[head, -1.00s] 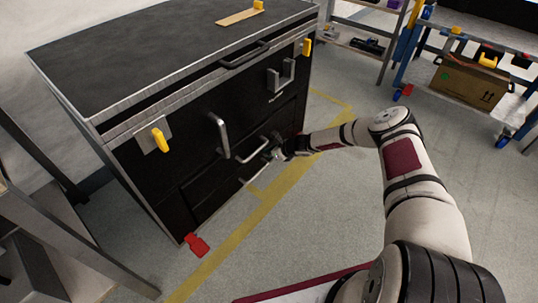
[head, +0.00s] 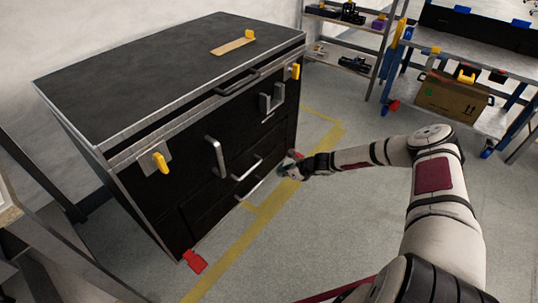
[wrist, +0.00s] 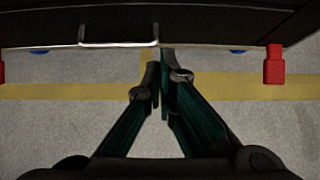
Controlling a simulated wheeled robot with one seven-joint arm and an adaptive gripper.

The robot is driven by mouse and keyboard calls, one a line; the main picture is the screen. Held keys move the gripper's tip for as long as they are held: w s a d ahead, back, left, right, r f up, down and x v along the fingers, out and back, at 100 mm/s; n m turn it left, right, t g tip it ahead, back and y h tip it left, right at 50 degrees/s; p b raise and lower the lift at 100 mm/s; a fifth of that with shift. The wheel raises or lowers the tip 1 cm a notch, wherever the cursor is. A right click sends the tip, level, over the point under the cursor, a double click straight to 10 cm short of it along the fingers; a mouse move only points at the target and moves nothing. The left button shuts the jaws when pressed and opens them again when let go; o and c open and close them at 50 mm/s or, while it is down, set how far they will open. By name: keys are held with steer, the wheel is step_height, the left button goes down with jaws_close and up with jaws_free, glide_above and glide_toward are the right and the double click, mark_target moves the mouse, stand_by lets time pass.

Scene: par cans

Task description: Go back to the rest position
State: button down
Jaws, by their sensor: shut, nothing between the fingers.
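My gripper (head: 287,167) is at the front of the black cabinet (head: 110,75), near its lower right corner in the head view. In the wrist view my gripper (wrist: 161,70) has its two fingers close together with nothing between them. The fingers point toward the cabinet's lower front, where a metal bar handle (wrist: 118,43) shows. The fingers look apart from that handle. My arm stretches from the lower right of the head view toward the cabinet.
A red foot piece (head: 194,261) stands out at the cabinet's lower corner. A blue-framed workbench (head: 475,65) with a cardboard box (head: 449,97) is at the back right. The grey floor (head: 335,225) with a yellow line is clear between cabinet and arm.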

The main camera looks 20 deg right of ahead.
steer(key=s+a+r+n+g, duration=0.1)
steer(key=s+a+r+n, duration=0.15)
steer(key=r+n, duration=0.4)
steer(key=s+a+r+n+g+y, duration=0.1)
steer(key=a+r+n, duration=0.2)
steer(key=r, duration=0.7)
steer(key=s+a+r+n+g, duration=0.1)
steer(key=a+r+n+g, duration=0.15)
steer(key=r+n, duration=0.45)
steer(key=s+a+r+n+h, duration=0.1)
steer(key=s+a+r+n, duration=0.15)
steer(key=s+r, duration=0.7)
steer(key=s+r+n+g+h, duration=0.25)
steer(key=s+r+n, duration=0.35)
steer(key=s+r, duration=0.95)
steer(key=s+d+r+n+h, duration=0.1)
steer(key=s+d+r+n, duration=0.1)
steer(key=s, duration=0.9)
steer(key=s+d+r+n+h, duration=0.2)
steer(key=s, duration=0.9)
step_height(320, 180, up, 27)
steer(key=d+t+p, duration=0.1)
steer(key=t+p, duration=0.3)
steer(key=p, duration=2.1)
steer(key=shift+p, duration=0.4)
steer(key=shift+w, duration=0.1)
